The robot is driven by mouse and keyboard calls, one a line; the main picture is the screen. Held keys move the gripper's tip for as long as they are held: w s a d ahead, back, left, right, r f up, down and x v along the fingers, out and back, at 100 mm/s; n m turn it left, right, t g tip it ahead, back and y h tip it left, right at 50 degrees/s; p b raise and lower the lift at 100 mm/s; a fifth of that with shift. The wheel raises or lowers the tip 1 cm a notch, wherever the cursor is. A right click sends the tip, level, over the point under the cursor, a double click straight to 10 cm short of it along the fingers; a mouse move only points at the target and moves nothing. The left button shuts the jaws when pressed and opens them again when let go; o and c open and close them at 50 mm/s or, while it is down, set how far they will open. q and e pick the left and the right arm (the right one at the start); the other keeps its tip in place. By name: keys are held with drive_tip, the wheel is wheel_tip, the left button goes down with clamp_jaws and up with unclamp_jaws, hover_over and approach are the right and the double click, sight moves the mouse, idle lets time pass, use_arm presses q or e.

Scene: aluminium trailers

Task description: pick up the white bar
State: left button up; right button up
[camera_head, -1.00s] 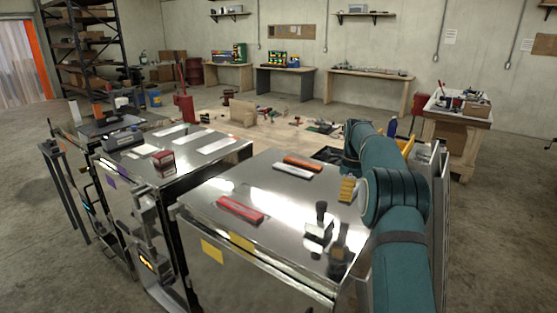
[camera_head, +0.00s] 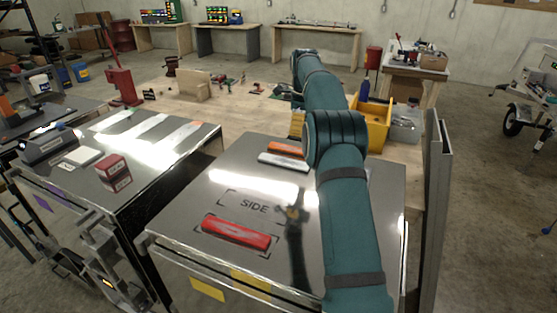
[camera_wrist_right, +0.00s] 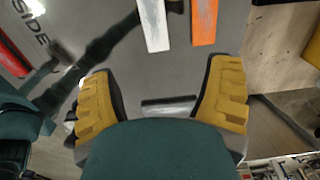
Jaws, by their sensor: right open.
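A white bar (camera_head: 284,161) lies flat on the right metal tabletop, just in front of an orange bar (camera_head: 286,149). In the right wrist view the white bar (camera_wrist_right: 153,24) lies beside the orange bar (camera_wrist_right: 204,22), beyond the fingertips and apart from them. My right gripper (camera_wrist_right: 163,85) is open, with its yellow fingers wide apart and no bar between them. In the head view my right gripper (camera_head: 297,122) is mostly hidden behind my arm; a yellow finger part shows just behind the bars. My left gripper is not in view.
A red bar (camera_head: 236,231) lies near the front of the same metal top (camera_head: 185,215). A second metal top on the left bears pale strips and a red box (camera_head: 112,171). A yellow bin (camera_head: 371,122) stands behind the right top. The top's middle, marked SIDE, is bare.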

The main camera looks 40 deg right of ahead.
drive_tip(key=b, duration=0.1)
hover_over(298, 164)
drive_tip(key=f, duration=0.6)
drive_tip(key=shift+s+d+f, duration=0.1)
drive_tip(key=shift+d+f, duration=0.1)
drive_tip(key=shift+d, duration=0.15)
drive_tip(key=f, duration=0.5)
drive_tip(key=shift+a, duration=0.4)
drive_tip(key=shift+f, duration=0.7)
drive_tip(key=shift+c, duration=0.3)
drive_tip(key=c, duration=1.2)
